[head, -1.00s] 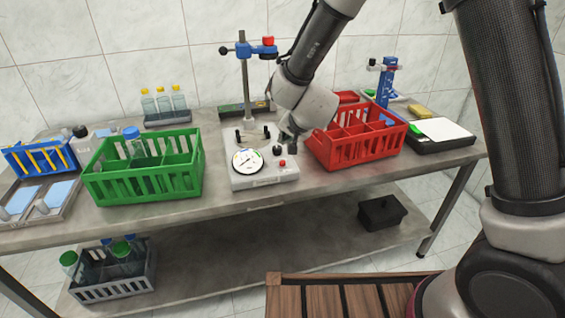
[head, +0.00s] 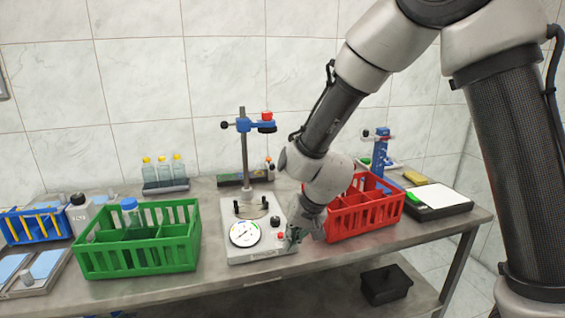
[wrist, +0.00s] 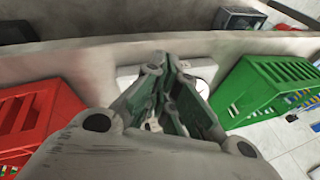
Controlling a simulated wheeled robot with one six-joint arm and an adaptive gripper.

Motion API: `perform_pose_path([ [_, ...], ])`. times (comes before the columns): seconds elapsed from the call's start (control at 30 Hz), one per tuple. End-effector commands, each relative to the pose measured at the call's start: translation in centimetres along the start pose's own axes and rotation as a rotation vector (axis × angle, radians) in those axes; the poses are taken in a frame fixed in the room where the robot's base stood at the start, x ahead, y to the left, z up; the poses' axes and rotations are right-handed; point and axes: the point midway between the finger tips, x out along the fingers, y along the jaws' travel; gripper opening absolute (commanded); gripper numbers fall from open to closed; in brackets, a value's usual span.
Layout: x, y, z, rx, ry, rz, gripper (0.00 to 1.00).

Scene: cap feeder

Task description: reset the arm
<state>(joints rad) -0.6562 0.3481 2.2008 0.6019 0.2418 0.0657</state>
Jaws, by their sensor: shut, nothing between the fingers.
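My gripper (head: 293,236) is at the front right corner of the grey cap feeder machine (head: 262,252), beside its red button (head: 281,236). It points downward and is shut with nothing between its fingers. In the wrist view, the gripper (wrist: 163,65) has its green-padded fingers close together, and they partly cover the machine's pale top and dial (wrist: 200,88). Whether the fingertips touch the machine I cannot tell. My forearm slopes down from the upper right.
A red crate (head: 375,212) stands close to the right of my gripper. A green crate (head: 135,262) holding a blue-capped bottle (head: 130,213) stands to the left. A clamp stand (head: 243,150) rises behind the machine. Capped bottles (head: 163,170) stand at the back.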

Motion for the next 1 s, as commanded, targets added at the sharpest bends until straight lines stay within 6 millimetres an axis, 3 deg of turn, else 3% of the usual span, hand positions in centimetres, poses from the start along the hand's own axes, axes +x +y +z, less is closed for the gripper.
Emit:
perform_pose_path([
  [0.17,-7.7,4.5,3.1,-0.129,-0.136,0.042,0.00],
  [0.3,-15.1,9.7,5.5,-0.198,-0.196,0.103,0.00],
  [0.5,-25.5,17.9,10.1,-0.210,-0.177,0.231,0.00],
  [0.6,-29.4,20.8,12.1,-0.175,-0.108,0.287,0.00],
  [0.8,-34.1,23.2,13.7,-0.083,0.083,0.329,0.00],
  [1.0,-35.6,23.9,14.1,-0.036,0.145,0.343,0.00],
])
